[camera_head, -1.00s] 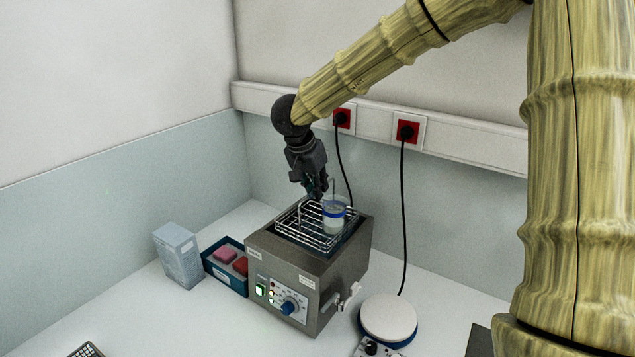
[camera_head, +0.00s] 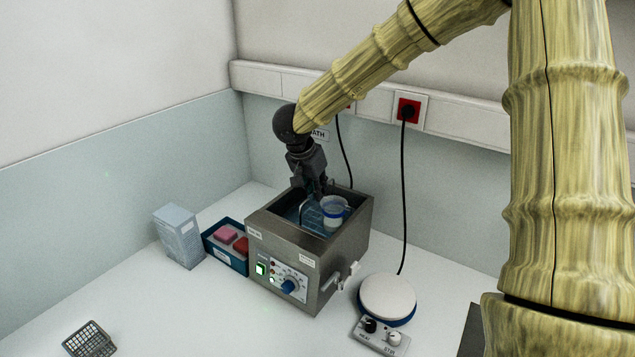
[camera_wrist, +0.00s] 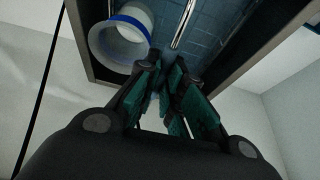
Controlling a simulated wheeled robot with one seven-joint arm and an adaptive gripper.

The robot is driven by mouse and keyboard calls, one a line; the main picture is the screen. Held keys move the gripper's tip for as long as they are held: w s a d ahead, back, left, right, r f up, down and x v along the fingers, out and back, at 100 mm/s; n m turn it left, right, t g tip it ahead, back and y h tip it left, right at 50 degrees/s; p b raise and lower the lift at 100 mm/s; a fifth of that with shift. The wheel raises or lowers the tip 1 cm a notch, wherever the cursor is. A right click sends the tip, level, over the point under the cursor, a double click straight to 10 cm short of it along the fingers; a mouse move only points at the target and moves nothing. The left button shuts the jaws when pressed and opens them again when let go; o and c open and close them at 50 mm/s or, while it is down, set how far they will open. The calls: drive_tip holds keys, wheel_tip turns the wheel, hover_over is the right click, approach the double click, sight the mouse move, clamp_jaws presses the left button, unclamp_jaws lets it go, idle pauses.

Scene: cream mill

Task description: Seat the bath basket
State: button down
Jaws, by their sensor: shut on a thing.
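The grey metal water bath (camera_head: 318,279) stands on the bench with its top open. The wire bath basket (camera_head: 302,212) is down inside the tank, mostly below the rim; whether it touches the floor is hidden. A beaker with a blue band (camera_head: 334,217) sits upright in the basket; its wide mouth (camera_wrist: 120,37) shows in the wrist view. My gripper (camera_head: 319,194) reaches down at the tank's back side, beside the beaker, shut on the basket. In the wrist view the fingers (camera_wrist: 163,68) are close together, and the gripped part is hidden between them. A bright basket rod (camera_wrist: 184,22) shows beyond them.
A blue tray (camera_head: 226,257) with pink and red blocks and a pale box (camera_head: 178,238) stand left of the bath. A round-topped stirrer (camera_head: 388,296) stands right, with a tap (camera_head: 345,278) between. A small rack (camera_head: 89,340) lies front left. Cables hang behind.

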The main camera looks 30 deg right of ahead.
drive_tip(key=shift+f, duration=2.15)
drive_tip(key=shift+a+r+p, duration=0.1)
drive_tip(key=shift+p, duration=0.45)
drive_tip(key=shift+f+p, duration=0.55)
drive_tip(key=shift+p, duration=0.45)
idle(0.4)
drive_tip(key=shift+s, duration=0.1)
drive_tip(key=c, duration=1)
unclamp_jaws()
drive_tip(key=shift+r, duration=0.1)
drive_tip(key=shift+r+p, duration=0.75)
drive_tip(key=shift+p, duration=0.55)
